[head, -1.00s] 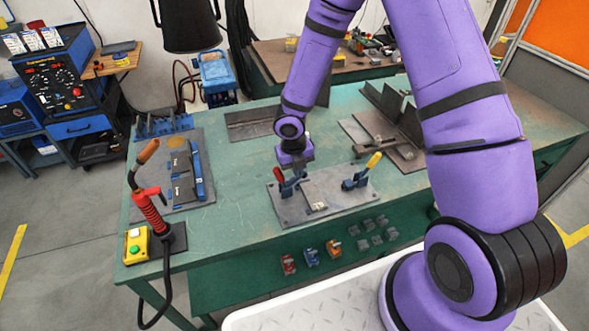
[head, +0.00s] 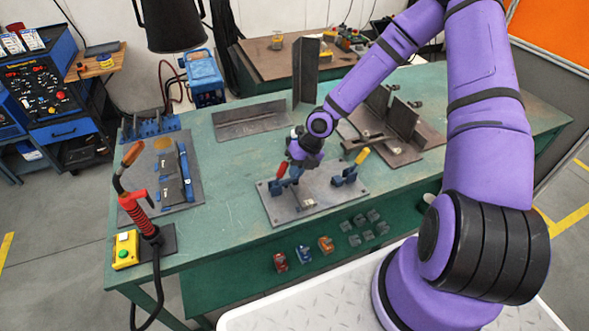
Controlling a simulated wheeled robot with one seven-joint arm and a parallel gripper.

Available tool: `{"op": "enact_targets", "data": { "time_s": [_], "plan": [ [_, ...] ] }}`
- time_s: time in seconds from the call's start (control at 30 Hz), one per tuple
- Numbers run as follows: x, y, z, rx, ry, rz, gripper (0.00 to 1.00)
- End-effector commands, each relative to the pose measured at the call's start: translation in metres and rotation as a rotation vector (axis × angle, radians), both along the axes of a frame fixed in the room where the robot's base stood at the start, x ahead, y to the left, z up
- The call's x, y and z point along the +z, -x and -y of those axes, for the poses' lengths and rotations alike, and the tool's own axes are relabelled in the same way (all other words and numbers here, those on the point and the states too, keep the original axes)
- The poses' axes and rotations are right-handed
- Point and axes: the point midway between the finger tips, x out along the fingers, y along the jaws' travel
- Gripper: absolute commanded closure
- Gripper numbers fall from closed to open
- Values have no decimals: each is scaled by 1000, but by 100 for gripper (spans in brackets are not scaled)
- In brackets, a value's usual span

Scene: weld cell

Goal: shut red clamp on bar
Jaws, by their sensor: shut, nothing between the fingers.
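The red clamp (head: 281,170), with a red grip and dark blue body, stands on the left of a grey fixture plate (head: 333,203) on the green table. My gripper (head: 294,175) is shut and empty, tilted down close beside the red grip on its right. Whether it touches the clamp cannot be told. The red grip stands up, leaning slightly right. A small light metal piece (head: 306,204), perhaps the bar, lies on the plate near the clamp. The clamp's jaw and its contact with the bar are too small and partly hidden to tell.
A yellow-handled clamp (head: 352,169) stands on the plate's right. Steel angle pieces (head: 401,120) stand behind to the right, and an angle (head: 250,120) lies behind to the left. A welding torch (head: 137,205) stands at the left edge. Table space left of the plate is clear.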

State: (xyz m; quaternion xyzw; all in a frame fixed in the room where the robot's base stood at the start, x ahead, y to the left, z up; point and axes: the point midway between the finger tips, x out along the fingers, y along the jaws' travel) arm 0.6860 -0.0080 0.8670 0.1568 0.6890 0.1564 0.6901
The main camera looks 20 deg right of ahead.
Motion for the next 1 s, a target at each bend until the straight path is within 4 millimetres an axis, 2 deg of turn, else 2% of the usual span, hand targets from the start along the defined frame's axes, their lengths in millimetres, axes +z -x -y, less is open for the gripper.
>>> {"op": "enact_targets", "data": {
  "time_s": [0.4,1.0],
  "plan": [
    [-9,0,2,0,-13,-1,100],
    [-11,0,2,1,-12,-2,100]
  ]
}}
